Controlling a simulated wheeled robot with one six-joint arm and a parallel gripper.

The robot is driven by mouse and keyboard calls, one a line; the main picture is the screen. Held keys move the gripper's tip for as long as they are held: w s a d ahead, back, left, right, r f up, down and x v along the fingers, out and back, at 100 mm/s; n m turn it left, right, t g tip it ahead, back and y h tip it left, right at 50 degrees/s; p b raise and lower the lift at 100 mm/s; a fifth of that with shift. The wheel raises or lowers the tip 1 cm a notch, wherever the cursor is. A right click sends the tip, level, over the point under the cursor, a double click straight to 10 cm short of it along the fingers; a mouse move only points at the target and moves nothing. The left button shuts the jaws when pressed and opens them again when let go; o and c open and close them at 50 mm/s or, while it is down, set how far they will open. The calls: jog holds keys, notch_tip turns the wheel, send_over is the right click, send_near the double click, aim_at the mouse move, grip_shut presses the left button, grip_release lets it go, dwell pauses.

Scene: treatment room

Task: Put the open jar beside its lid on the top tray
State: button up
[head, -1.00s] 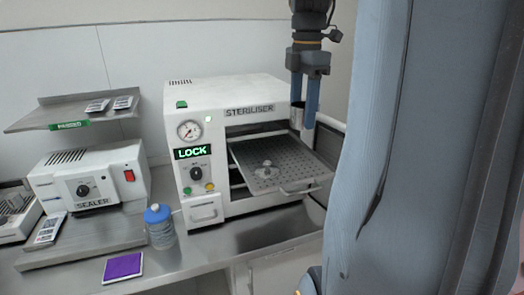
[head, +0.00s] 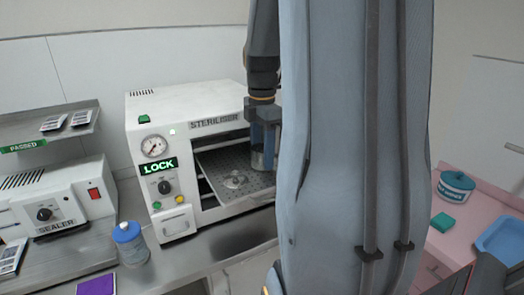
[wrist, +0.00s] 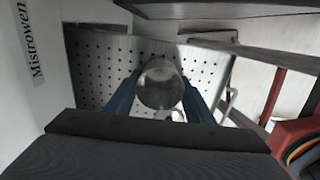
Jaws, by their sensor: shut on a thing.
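My gripper (head: 265,148) is shut on the open jar (head: 257,161), which hangs between the two blue fingers over the right part of the pulled-out top tray (head: 212,163). In the wrist view the jar (wrist: 160,86) shows as a round grey shape between the fingers, above the perforated tray (wrist: 88,72). I cannot tell whether the jar's base touches the tray. My arm hides the tray's right end.
The white steriliser (head: 185,125) stands open around the tray, its display reading LOCK. A blue-capped bottle (head: 130,243) and a purple pad (head: 97,285) are on the counter at left, near the sealer (head: 55,205). A pink worktop (head: 470,225) is at right.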

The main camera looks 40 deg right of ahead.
jog(key=shift+f, duration=0.1)
jog(key=o, duration=1.2)
jog(key=shift+c, duration=0.2)
notch_tip(320, 180, up, 12)
jog(key=b, duration=0.4)
